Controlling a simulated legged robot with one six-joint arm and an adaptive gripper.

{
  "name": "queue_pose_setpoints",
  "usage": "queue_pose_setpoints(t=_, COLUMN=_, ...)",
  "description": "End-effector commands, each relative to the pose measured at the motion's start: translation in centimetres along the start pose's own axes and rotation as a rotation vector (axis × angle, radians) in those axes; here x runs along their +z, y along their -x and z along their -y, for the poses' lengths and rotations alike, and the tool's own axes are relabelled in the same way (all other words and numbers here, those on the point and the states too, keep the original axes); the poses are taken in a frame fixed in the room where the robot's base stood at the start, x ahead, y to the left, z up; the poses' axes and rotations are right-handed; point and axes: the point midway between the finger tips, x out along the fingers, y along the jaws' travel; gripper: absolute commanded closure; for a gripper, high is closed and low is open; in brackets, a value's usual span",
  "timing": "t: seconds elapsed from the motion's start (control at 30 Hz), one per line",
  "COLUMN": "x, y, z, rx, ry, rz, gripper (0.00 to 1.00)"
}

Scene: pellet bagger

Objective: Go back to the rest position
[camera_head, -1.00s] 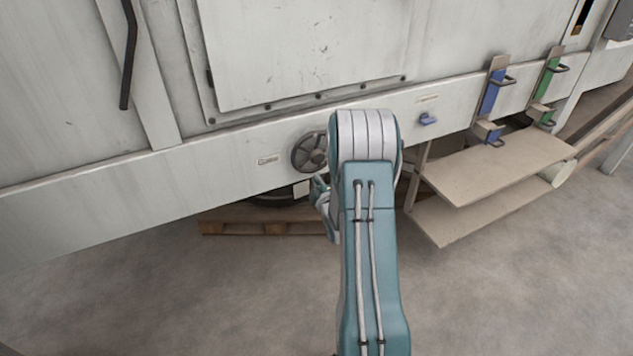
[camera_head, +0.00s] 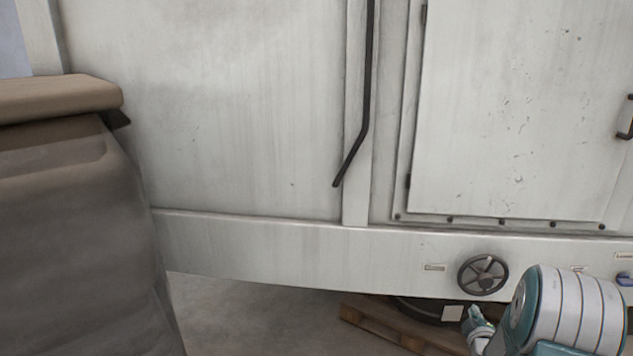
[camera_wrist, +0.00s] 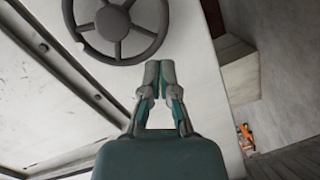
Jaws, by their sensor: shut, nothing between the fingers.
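My gripper (camera_wrist: 160,75) shows in the wrist view with its two fingertips together and nothing between them. In the head view my gripper (camera_head: 477,325) is partly visible at the lower right, beside my arm's rounded joint, and its fingertips are hard to make out there. A dark spoked handwheel (camera_head: 483,274) sits on the machine's lower white beam, up and right of the gripper. In the wrist view the handwheel (camera_wrist: 119,28) is ahead and to the left of the fingertips, apart from them.
The white machine (camera_head: 250,120) fills most of the head view, with a black bent handle (camera_head: 367,100) and a panel door (camera_head: 510,110). A wooden pallet (camera_head: 385,325) lies underneath. A large brown-grey bulky object (camera_head: 75,220) stands close at left. Floor (camera_head: 240,310) between is clear.

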Motion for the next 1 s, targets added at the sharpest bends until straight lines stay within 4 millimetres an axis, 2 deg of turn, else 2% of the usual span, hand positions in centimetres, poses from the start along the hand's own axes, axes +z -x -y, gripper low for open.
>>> queue_pose_setpoints(t=0.03, x=-2.0, y=0.3, z=-1.2, rx=-0.024, ry=-0.026, rz=0.002, gripper=1.0)
queue_pose_setpoints(t=0.1, x=-4.1, y=1.0, z=-2.2, rx=-0.07, ry=-0.072, rz=0.019, gripper=1.0)
queue_pose_setpoints(t=0.27, x=-8.4, y=3.3, z=-4.1, rx=-0.17, ry=-0.181, rz=0.068, gripper=1.0)
queue_pose_setpoints(t=0.47, x=-13.3, y=7.8, z=-5.8, rx=-0.287, ry=-0.32, rz=0.144, gripper=1.0)
queue_pose_setpoints(t=0.7, x=-18.0, y=15.2, z=-6.8, rx=-0.422, ry=-0.485, rz=0.251, gripper=1.0)
queue_pose_setpoints(t=0.87, x=-20.2, y=21.0, z=-6.8, rx=-0.512, ry=-0.591, rz=0.333, gripper=1.0)
queue_pose_setpoints(t=1.0, x=-21.5, y=26.5, z=-6.5, rx=-0.589, ry=-0.678, rz=0.411, gripper=1.0)
